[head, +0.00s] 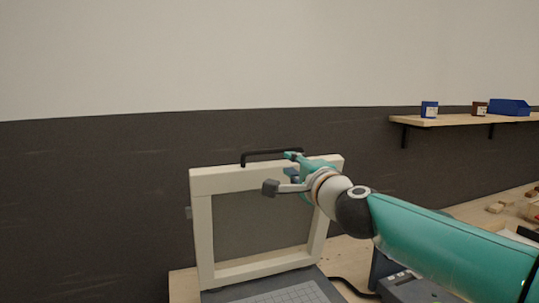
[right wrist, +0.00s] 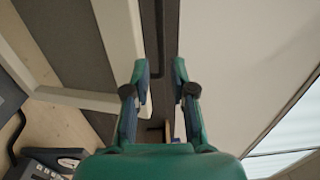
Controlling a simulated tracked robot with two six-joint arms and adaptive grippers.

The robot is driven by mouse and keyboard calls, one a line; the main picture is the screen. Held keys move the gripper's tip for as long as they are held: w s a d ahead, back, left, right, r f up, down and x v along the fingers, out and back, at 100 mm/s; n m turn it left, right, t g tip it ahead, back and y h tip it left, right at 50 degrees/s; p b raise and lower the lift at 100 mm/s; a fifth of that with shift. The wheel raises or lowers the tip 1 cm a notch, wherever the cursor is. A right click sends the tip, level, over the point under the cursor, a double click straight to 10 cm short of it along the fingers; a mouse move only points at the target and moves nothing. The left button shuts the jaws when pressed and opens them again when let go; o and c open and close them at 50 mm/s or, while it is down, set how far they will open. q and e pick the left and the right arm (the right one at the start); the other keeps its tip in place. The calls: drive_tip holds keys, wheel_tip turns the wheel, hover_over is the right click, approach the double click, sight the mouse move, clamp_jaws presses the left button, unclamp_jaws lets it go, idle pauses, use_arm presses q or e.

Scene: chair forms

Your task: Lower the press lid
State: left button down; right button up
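The press lid (head: 202,235) is a cream frame around a grey panel, raised nearly upright on its base in the head view. A black bar handle (head: 262,152) sits on its top edge. My right gripper (head: 282,172) is at the right part of the lid's top, near the handle's right end. In the right wrist view its two fingers (right wrist: 161,70) are apart, with the black handle bar (right wrist: 159,40) showing in line with the gap. I cannot tell how deep the bar sits between them. The gridded press bed (head: 290,294) is below. My left gripper is not in view.
A wooden shelf (head: 455,120) on the dark wall at right holds blue boxes (head: 429,109). A grey control box (head: 412,288) stands right of the press on the wooden table (head: 345,252). Small wooden pieces (head: 497,207) lie at far right. The space left of the lid is clear.

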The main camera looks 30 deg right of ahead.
sight(274, 153)
drive_tip(key=p+x, duration=0.2)
drive_tip(key=x, duration=1)
drive_tip(key=shift+w+d+f, duration=0.15)
clamp_jaws()
